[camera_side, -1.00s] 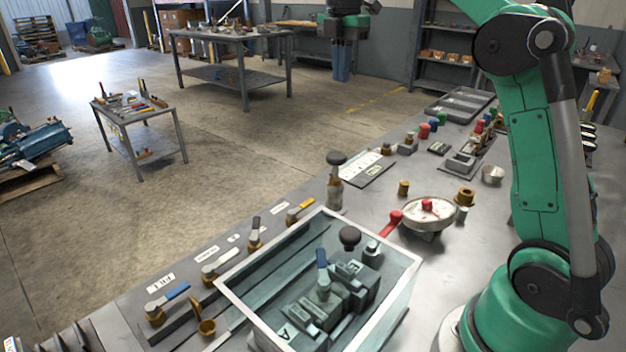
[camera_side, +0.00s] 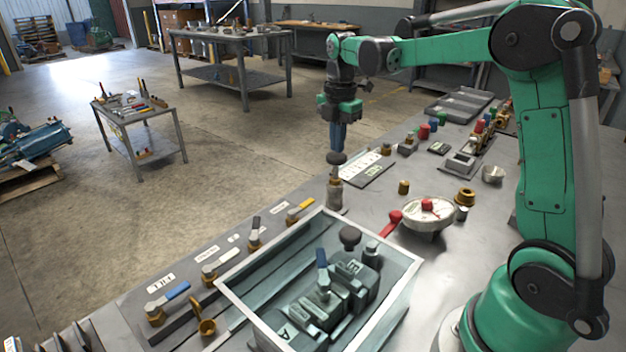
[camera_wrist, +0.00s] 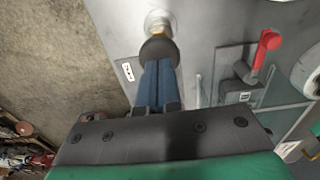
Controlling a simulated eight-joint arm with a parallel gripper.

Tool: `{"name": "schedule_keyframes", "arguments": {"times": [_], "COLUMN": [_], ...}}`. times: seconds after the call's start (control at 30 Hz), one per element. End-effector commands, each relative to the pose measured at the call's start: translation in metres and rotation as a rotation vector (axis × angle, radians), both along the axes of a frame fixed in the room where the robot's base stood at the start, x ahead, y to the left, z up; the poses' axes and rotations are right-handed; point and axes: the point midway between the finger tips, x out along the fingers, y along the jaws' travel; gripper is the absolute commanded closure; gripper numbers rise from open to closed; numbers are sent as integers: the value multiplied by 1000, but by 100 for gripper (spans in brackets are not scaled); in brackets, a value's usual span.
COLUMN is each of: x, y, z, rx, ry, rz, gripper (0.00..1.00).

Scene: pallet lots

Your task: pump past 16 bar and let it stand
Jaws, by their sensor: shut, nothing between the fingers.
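A hand pump with a black knob (camera_side: 336,158) on an upright brass-and-grey post (camera_side: 335,192) stands near the bench's far edge. My gripper (camera_side: 338,148) points down over that knob, its blue fingers shut and empty. In the wrist view the closed fingertips (camera_wrist: 158,68) reach the dark knob (camera_wrist: 158,47); I cannot tell whether they press on it. A round white gauge (camera_side: 416,219) with a red cap on top stands right of the pump. Its reading is too small to make out. A red lever (camera_side: 393,218) is beside the gauge and also shows in the wrist view (camera_wrist: 264,52).
A clear-walled box (camera_side: 234,290) holding grey fittings and another black knob (camera_side: 350,237) stands in front of the pump. Several coloured lever valves (camera_side: 217,262) line the left edge. Brass fittings (camera_side: 403,187) stand near the gauge. Bench space right of the box is clear.

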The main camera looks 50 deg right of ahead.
Motion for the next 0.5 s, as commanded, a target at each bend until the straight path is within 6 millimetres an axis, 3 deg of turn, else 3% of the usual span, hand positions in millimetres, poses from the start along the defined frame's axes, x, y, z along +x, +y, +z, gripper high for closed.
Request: {"name": "schedule_keyframes", "arguments": {"times": [0.5], "x": [0], "y": [0], "z": [-11], "rx": [0], "ry": [0], "rz": [0], "gripper": [100]}}
